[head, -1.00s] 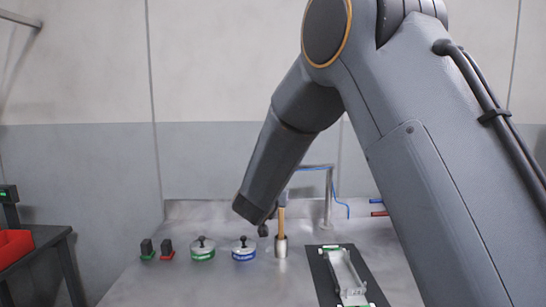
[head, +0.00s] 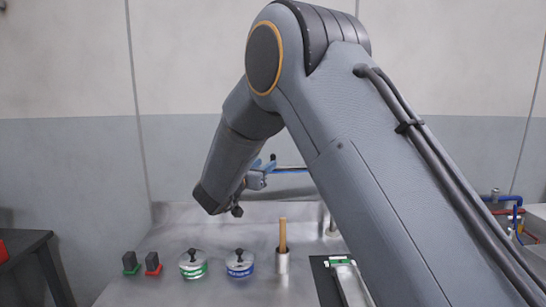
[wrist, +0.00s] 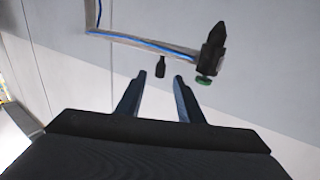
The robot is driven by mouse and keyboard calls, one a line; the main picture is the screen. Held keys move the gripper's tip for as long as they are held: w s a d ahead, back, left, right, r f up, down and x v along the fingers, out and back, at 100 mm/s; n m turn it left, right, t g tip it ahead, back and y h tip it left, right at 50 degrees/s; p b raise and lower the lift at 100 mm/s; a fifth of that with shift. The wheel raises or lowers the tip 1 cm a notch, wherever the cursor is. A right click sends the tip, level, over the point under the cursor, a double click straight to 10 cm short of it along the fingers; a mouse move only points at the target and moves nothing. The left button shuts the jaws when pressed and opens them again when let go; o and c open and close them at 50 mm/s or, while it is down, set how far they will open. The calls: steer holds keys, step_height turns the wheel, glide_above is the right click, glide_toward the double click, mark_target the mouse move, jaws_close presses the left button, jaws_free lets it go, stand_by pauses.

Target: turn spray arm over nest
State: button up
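The spray arm (wrist: 140,42) is a thin pale bar with a blue hose, crossing the upper wrist view. A dark nozzle with a green end (wrist: 210,55) is at its right end. A small black peg (wrist: 161,66) hangs below the bar, in line with the gap of my gripper (wrist: 160,77). My gripper is open, with nothing seen between its fingers. In the head view, the spray arm (head: 290,169) shows beside my gripper (head: 266,168); contact cannot be told. The nest, a pale frame (head: 350,280) on a dark mat (head: 322,275), is partly hidden by my arm.
Coloured pipes (head: 515,205) are at right. A dark table (head: 25,245) stands at left.

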mark_target(273, 159)
steer(key=shift+p+x, duration=1.2)
steer(key=shift+x, duration=2.7)
jaws_close()
